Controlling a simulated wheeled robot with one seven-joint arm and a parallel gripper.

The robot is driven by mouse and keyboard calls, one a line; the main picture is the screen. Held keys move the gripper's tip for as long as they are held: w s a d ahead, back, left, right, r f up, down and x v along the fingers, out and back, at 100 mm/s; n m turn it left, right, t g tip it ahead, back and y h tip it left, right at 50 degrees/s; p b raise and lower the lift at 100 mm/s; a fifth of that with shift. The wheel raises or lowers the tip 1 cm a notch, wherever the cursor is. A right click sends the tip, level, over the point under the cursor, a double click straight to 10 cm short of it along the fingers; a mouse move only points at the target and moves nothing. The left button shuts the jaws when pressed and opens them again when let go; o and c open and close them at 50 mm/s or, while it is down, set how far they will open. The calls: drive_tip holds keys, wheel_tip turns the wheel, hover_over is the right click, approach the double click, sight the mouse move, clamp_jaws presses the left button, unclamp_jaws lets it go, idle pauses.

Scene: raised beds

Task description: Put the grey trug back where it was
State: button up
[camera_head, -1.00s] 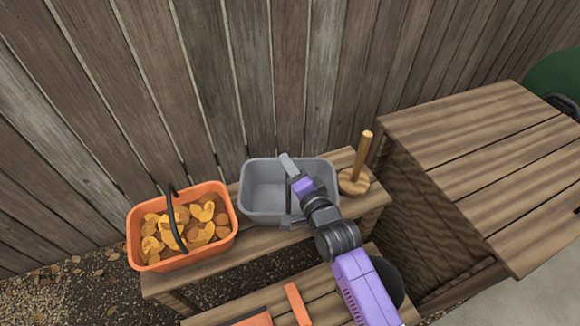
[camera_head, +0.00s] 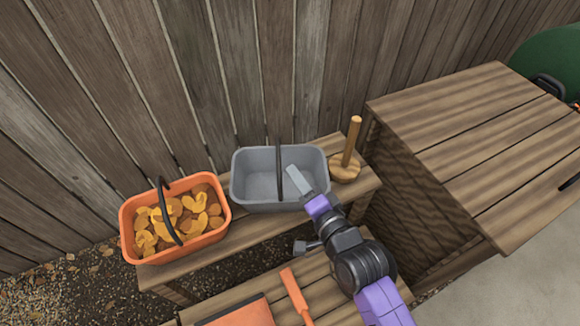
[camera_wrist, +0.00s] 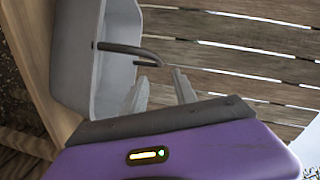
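The grey trug (camera_head: 262,196) stands upright on the low plank bench (camera_head: 232,243) against the fence, with its dark handle (camera_head: 279,170) raised. It looks empty. My gripper (camera_head: 298,181) is over the trug's right part, just right of the handle, and only one finger shows clearly there. In the wrist view my gripper's two fingers (camera_wrist: 160,90) are spread apart with nothing seen between them. The handle (camera_wrist: 120,48) lies just beyond the fingertips, and the trug's grey wall (camera_wrist: 75,60) is on the left.
An orange trug (camera_head: 212,232) full of orange-brown pieces stands left of the grey one. A wooden post on a round base (camera_head: 345,169) stands close on its right. A taller slatted table (camera_head: 470,140) is at right. Orange items (camera_head: 296,296) lie on a nearer bench (camera_head: 325,300).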

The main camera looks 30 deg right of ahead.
drive_tip(key=shift+s+r, duration=0.15)
drive_tip(key=shift+s, duration=0.65)
drive_tip(key=s+n, duration=0.7)
drive_tip(key=s, duration=1.2)
drive_tip(key=s+r+n+g, duration=0.1)
drive_tip(key=s+r+n, duration=0.5)
drive_tip(key=s, duration=0.6)
drive_tip(key=shift+s+a+r+n, duration=0.15)
drive_tip(key=shift+s+r+n, duration=0.2)
drive_tip(key=shift+n, duration=0.25)
drive_tip(key=shift+r, duration=0.1)
